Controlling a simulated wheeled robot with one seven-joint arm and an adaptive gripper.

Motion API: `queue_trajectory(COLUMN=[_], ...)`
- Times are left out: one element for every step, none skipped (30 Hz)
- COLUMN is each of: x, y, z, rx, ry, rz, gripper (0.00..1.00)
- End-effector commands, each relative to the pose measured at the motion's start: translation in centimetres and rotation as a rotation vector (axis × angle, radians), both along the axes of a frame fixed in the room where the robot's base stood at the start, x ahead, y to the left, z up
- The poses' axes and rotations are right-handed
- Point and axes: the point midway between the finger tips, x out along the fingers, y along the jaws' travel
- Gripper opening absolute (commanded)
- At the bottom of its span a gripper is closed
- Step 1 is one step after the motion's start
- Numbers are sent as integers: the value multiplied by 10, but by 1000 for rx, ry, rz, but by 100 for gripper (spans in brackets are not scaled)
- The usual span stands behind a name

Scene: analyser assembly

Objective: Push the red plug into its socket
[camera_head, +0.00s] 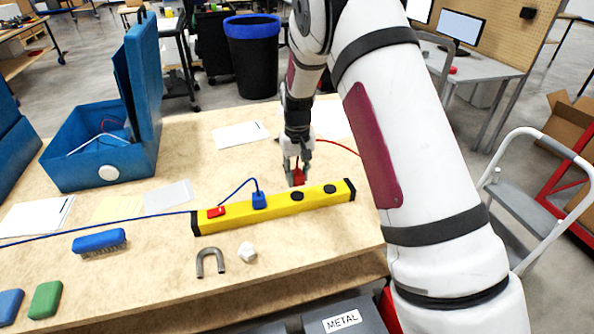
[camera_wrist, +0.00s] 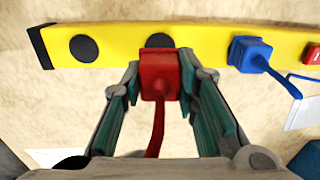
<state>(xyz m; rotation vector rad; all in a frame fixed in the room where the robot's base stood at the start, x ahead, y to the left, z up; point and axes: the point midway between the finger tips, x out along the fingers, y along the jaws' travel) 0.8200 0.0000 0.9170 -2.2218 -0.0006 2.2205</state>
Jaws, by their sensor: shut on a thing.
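The red plug (camera_head: 298,177) is held in my gripper (camera_head: 297,170), just behind the yellow power strip (camera_head: 278,208) in the head view. In the wrist view the red plug (camera_wrist: 160,75) sits between the two fingers of my gripper (camera_wrist: 160,85), and its red cord runs back toward the wrist. The plug's front end overlaps the lower edge of a dark round socket (camera_wrist: 159,41) on the strip. I cannot tell whether it touches the strip. Another round socket (camera_wrist: 82,48) is empty.
A blue plug (camera_head: 259,201) stands in the strip beside a red switch (camera_head: 216,212). A grey horseshoe magnet (camera_head: 210,262) and a white nut-like piece (camera_head: 247,253) lie in front. A blue brush (camera_head: 99,241) and an open blue box (camera_head: 100,150) are at left.

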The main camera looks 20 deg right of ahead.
Motion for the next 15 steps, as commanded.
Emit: queue_trajectory(x=[0,0,0,0,0,0,0,0,0,0,0,0,0,0,0], y=[0,0,0,0,0,0,0,0,0,0,0,0,0,0,0], z=[-6,-9,-12,-15,-18,-21,-24,-26,-29,-32,-34,-36,-37,-39,-40], rx=[0,0,0,0,0,0,0,0,0,0,0,0,0,0,0], ry=[2,2,2,2,1,1,1,2,2,2,2,2,1,1,1], rz=[0,0,0,0,0,0,0,0,0,0,0,0,0,0,0], gripper=[3,3,3,3,3,3,3,3,3,3,3,3,3,3,3])
